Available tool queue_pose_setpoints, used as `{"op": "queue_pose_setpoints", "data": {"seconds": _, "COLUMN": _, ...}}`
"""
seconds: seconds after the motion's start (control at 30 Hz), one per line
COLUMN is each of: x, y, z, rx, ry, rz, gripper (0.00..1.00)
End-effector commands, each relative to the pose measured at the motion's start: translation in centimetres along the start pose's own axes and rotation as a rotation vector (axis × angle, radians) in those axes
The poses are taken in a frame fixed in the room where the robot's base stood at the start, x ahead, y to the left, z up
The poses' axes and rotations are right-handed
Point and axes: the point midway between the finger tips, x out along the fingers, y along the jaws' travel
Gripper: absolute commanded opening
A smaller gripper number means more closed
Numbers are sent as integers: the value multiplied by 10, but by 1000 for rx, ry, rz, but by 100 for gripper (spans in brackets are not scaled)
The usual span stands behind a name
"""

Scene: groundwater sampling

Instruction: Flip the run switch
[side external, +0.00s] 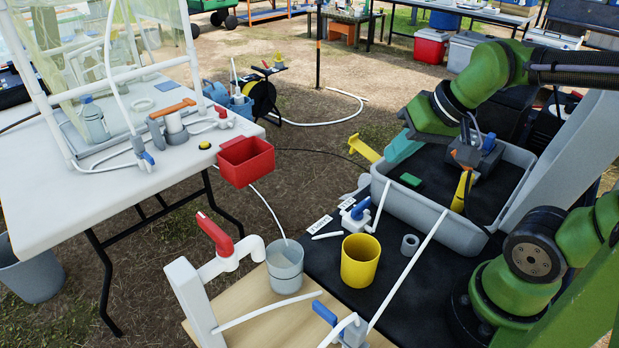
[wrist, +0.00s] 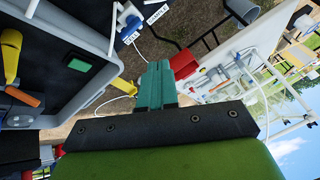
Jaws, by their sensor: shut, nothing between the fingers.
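My gripper (side external: 398,149) has teal fingers and hangs over the left rim of the grey tray, shut and empty. In the wrist view the teal fingertips (wrist: 158,70) are together, with nothing between them. A small green block (side external: 411,180) lies on the dark floor of the tray, below and right of the fingers.
The grey tray (side external: 408,205) also holds a device with a yellow lever (side external: 461,190), and orange and blue parts. A blue valve (side external: 360,208) with white labels and a yellow cup (side external: 360,262) stand in front. A white table (side external: 60,200) is at left.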

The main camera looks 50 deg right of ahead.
Motion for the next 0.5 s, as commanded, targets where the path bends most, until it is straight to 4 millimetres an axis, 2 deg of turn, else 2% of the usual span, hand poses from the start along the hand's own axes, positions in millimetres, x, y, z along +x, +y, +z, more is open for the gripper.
{"op": "queue_pose_setpoints", "data": {"seconds": 0.1, "x": -10, "y": -16, "z": 17, "rx": -50, "ry": 25, "rz": -67, "gripper": 0}}
{"op": "queue_pose_setpoints", "data": {"seconds": 0.2, "x": -15, "y": -22, "z": 20, "rx": -73, "ry": 39, "rz": -87, "gripper": 14}}
{"op": "queue_pose_setpoints", "data": {"seconds": 0.27, "x": -10, "y": -16, "z": 18, "rx": -54, "ry": 26, "rz": -68, "gripper": 23}}
{"op": "queue_pose_setpoints", "data": {"seconds": 0.37, "x": 0, "y": -2, "z": -1, "rx": 7, "ry": 2, "rz": -5, "gripper": 38}}
{"op": "queue_pose_setpoints", "data": {"seconds": 0.5, "x": 11, "y": 37, "z": -44, "rx": 20, "ry": -89, "rz": 133, "gripper": 57}}
